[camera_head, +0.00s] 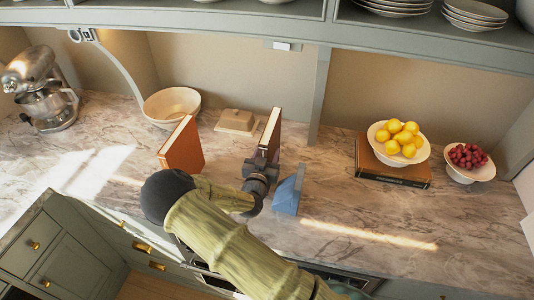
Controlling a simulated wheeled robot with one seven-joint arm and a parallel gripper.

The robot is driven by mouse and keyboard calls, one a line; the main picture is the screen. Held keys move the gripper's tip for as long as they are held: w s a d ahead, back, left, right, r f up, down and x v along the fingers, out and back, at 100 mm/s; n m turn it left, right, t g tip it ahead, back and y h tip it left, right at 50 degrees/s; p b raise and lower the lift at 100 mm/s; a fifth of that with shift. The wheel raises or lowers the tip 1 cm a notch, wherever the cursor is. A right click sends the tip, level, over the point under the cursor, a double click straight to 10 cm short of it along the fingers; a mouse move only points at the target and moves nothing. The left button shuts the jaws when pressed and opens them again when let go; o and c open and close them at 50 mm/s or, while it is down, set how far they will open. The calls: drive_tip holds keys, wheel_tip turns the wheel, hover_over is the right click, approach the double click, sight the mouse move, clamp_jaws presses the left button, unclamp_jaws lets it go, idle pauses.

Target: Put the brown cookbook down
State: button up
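The brown cookbook (271,132) is upright over the marble counter, its narrow edge toward the camera. My gripper (264,162) is at its near end and appears shut on it. The fingertips are small and partly hidden by the wrist. I cannot tell whether the book's lower edge touches the counter.
An orange book (182,148) stands to the left, and a blue wedge-shaped object (288,191) is close on the right. A butter dish (237,121) and a bowl (172,105) are behind. A lemon bowl (422,153) sits on a flat book (394,174). The counter (345,215) is clear at front right.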

idle(0.3)
drive_tip(key=b+v, duration=0.5)
drive_tip(key=v, duration=0.7)
drive_tip(key=shift+r, duration=0.15)
